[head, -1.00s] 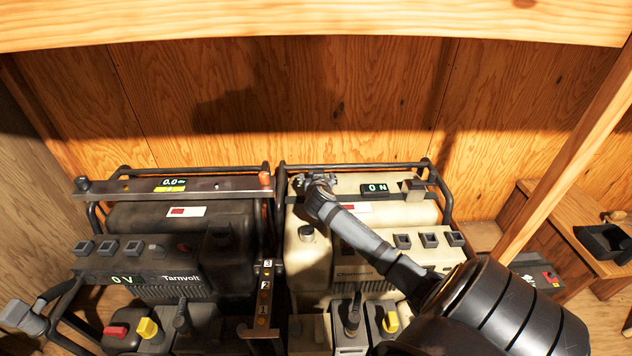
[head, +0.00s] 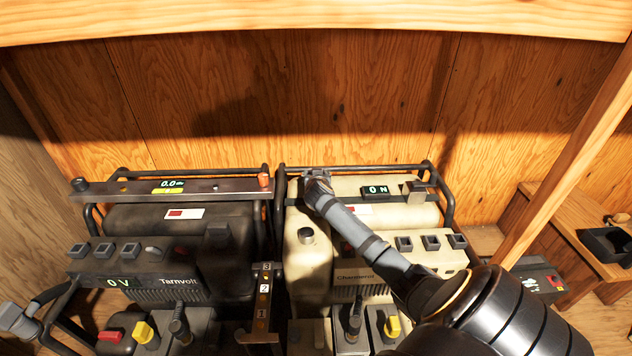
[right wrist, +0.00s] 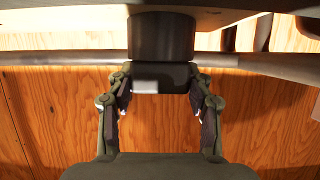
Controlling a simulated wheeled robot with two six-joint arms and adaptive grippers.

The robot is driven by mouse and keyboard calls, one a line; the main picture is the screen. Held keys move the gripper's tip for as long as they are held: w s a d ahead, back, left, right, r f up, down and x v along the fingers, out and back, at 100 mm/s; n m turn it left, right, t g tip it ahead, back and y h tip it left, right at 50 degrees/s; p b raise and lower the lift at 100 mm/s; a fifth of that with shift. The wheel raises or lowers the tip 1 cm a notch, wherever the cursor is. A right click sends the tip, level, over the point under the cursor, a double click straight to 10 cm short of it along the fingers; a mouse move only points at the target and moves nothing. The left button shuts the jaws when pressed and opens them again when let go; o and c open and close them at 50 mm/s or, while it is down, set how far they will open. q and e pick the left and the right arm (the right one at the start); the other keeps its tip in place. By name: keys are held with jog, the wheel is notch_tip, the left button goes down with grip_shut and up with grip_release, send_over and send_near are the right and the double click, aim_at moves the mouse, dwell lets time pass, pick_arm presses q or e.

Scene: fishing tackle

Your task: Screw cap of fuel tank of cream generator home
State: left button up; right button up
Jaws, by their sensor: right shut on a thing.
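The cream generator (head: 425,213) stands at centre right, with its pale tank (head: 309,263) on its left side. My right gripper (head: 316,174) reaches over it to its rear left corner. In the right wrist view, my right gripper (right wrist: 160,88) is shut on the narrow dark grip of a round black cap (right wrist: 160,38). The cap's wide part meets or nearly meets an olive-toned surface; I cannot tell whether it is seated. In the head view the gripper hides this cap. A short dark round knob (head: 306,235) stands on the tank. My left gripper is not in view.
A black generator (head: 150,230) stands close on the left, with a metal bar (head: 215,187) across its top. A numbered post (head: 264,290) stands between them. A tube frame (head: 447,195) edges the cream generator, a wooden wall (head: 300,100) is behind.

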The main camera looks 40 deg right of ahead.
jog(key=c, duration=0.3)
jog(key=shift+c, duration=0.2)
